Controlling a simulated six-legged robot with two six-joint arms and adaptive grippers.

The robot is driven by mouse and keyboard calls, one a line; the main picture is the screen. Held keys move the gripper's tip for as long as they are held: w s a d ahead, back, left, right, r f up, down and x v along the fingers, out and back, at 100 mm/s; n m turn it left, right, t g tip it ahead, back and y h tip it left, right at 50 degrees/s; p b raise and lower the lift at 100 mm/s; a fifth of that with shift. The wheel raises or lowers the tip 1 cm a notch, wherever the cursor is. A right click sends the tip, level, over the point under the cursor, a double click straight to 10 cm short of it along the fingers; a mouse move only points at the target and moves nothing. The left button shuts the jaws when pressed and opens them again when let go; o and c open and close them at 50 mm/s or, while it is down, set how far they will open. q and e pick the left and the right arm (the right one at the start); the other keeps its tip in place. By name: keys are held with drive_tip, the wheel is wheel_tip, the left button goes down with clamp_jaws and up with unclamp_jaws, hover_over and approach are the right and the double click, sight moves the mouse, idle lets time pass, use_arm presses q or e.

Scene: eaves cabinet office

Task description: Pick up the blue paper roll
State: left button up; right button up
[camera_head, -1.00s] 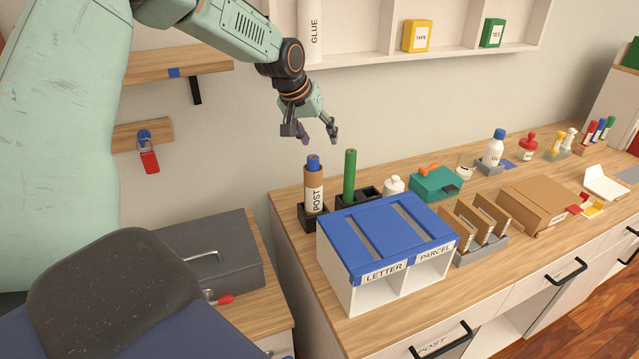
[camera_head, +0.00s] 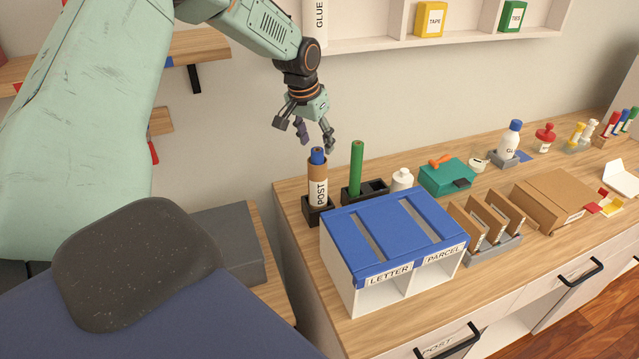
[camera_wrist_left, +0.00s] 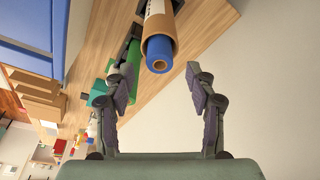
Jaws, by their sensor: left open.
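The blue paper roll (camera_head: 317,155) stands upright inside a brown cardboard tube labelled POST (camera_head: 318,185), with only its top end sticking out. The tube sits in a black holder (camera_head: 319,214) at the counter's back left corner. My left gripper (camera_head: 308,137) is open and empty, just above and slightly left of the roll's top in the head view. In the left wrist view the roll's blue end (camera_wrist_left: 159,55) shows beyond the gap between the two open fingers (camera_wrist_left: 158,85), apart from both. My right gripper is not in view.
A green roll (camera_head: 356,168) stands in a black holder right beside the tube. A blue-topped LETTER and PARCEL sorter (camera_head: 350,240) is in front. A white bottle (camera_head: 401,179) and teal box (camera_head: 447,177) are to the right. The wall shelf (camera_head: 460,40) is above.

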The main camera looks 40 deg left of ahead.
sight(318, 149)
use_arm(q)
drive_tip(key=shift+x, duration=1.05)
drive_tip(key=shift+s+f, duration=0.1)
drive_tip(key=shift+s, duration=0.4)
drive_tip(key=shift+w+f, duration=0.4)
drive_tip(key=shift+w, duration=0.2)
drive_tip(key=shift+c, duration=2)
drive_tip(key=shift+s+r, duration=0.35)
drive_tip(key=shift+s, duration=0.15)
drive_tip(key=c, duration=0.4)
drive_tip(key=shift+c, duration=0.9)
drive_tip(key=shift+w+d+f, duration=0.1)
drive_tip(key=shift+w+f, duration=0.15)
drive_tip(key=shift+w, duration=0.1)
clamp_jaws()
